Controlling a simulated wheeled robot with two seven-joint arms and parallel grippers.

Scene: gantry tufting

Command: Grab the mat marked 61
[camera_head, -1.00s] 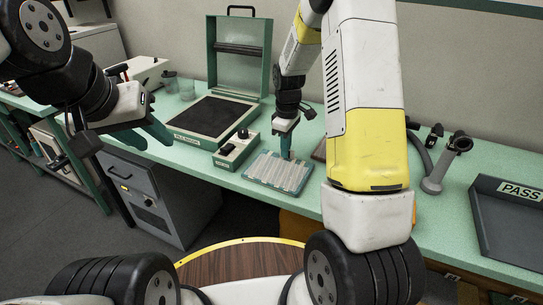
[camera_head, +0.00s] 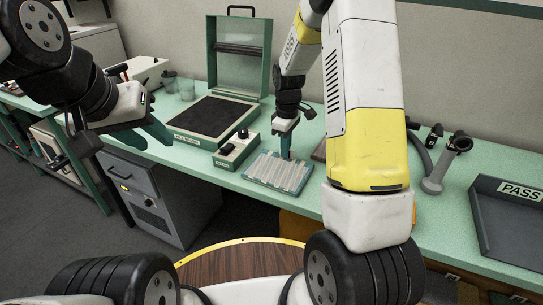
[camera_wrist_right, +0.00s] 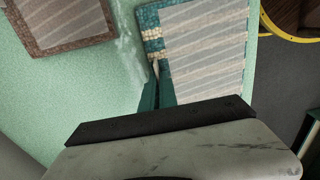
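A teal-edged mat with pale stripes (camera_head: 278,172) lies on the green bench, close to its front edge. In the right wrist view the same mat (camera_wrist_right: 205,48) has a row of cream and teal blocks on its left border; I cannot read a number there. My right gripper (camera_head: 287,155) points down at the mat's back edge. In the right wrist view its two teal fingers (camera_wrist_right: 157,68) are close together at the mat's left border. I cannot tell whether they pinch it. My left gripper (camera_head: 158,144) is open and empty, in front of the bench at left.
A brown-edged mat (camera_wrist_right: 65,22) lies beside the teal one, mostly hidden by my right arm in the head view. A small green control box (camera_head: 236,150) and an open press with a black bed (camera_head: 211,116) stand to the left. A grey PASS tray (camera_head: 510,222) is at right.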

